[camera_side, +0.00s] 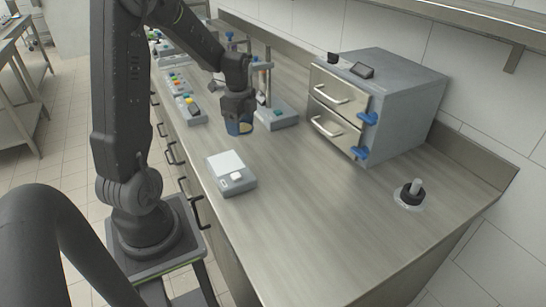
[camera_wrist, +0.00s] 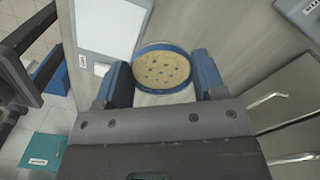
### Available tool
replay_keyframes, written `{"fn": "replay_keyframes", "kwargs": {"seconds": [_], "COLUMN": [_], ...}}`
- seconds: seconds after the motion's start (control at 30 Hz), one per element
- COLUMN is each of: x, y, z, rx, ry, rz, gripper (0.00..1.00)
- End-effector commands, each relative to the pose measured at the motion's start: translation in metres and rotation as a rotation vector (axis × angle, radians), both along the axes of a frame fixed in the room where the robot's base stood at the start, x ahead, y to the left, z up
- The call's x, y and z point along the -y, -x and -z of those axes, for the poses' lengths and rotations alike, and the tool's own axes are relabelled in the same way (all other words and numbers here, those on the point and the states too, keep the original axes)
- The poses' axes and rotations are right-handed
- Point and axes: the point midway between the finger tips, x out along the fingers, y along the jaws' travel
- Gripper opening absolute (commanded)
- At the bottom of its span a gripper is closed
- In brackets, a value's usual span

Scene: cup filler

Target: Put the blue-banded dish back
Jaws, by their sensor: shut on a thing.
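The blue-banded dish (camera_side: 240,127) is held above the counter by my gripper (camera_side: 238,112). In the wrist view the dish (camera_wrist: 162,70) is a round blue ring around a beige, speckled surface. My gripper's fingers (camera_wrist: 163,80) are shut on its sides, one at each side. The dish is behind the small grey scale in the side view. Whether it is level is hard to tell.
A grey scale with a white plate (camera_side: 226,164) stands on the counter. A grey two-drawer cabinet (camera_side: 400,90) with blue latches stands at right, drawers shut. A stand (camera_side: 277,118) is behind my gripper. A black-knobbed piece (camera_side: 411,193) stands right; the middle counter is clear.

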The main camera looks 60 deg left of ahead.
Motion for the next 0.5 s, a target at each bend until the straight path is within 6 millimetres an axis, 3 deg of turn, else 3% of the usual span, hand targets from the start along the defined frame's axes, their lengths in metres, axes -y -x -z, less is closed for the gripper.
{"fn": "replay_keyframes", "kwargs": {"seconds": [0.3,0.5], "x": [0.044,0.059], "y": [-0.055,-0.074], "z": [0.043,0.057], "rx": [-0.002,-0.002], "ry": [0.002,0.001], "rz": [0.007,0.003], "gripper": [0.37,0.37]}}
